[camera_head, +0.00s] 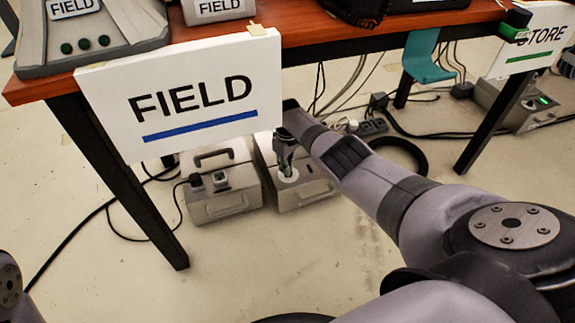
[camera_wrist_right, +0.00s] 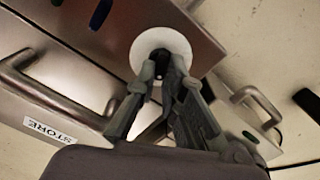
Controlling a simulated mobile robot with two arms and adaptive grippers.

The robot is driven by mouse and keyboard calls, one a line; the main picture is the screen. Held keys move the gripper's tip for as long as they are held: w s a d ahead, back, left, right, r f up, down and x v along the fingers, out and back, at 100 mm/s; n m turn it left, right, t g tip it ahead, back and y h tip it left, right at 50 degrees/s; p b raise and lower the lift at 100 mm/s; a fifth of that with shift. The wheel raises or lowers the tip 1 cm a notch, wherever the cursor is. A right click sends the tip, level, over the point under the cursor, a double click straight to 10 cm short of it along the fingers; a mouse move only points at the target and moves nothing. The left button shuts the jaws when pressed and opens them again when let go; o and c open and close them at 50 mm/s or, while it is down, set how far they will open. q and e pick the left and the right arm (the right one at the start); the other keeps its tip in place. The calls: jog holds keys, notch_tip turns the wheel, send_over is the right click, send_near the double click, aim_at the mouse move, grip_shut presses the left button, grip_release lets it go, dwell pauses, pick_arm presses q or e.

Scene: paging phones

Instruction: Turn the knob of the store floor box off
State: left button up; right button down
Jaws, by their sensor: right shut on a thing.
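The store floor box (camera_head: 305,186) is a grey metal box on the floor under the table. In the right wrist view its metal casing (camera_wrist_right: 75,75) shows a white STORE label (camera_wrist_right: 48,131). A round white disc (camera_wrist_right: 150,40) sits on its panel, with a dark knob (camera_wrist_right: 160,56) at the disc's middle. My right gripper (camera_wrist_right: 161,75) is shut on the knob, its fingers hiding part of it. In the head view the right gripper (camera_head: 286,160) reaches down to the white disc. The knob's exact angle cannot be told. My left gripper is out of view.
A similar grey box (camera_head: 222,196) with a handle and plug stands just left. The FIELD sign (camera_head: 195,92) and table leg (camera_head: 120,185) are nearby. Cables and a power strip (camera_head: 368,127) lie behind. Another box (camera_head: 520,105) with a green light stands far right.

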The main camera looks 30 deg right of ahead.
jog(key=n, duration=0.2)
jog(key=shift+a+n, duration=0.1)
jog(key=shift+n, duration=0.8)
jog(key=c, duration=1.7)
grip_release()
jog(key=shift+r, duration=0.15)
notch_tip(320, 180, up, 12)
jog(key=shift+f, duration=0.15)
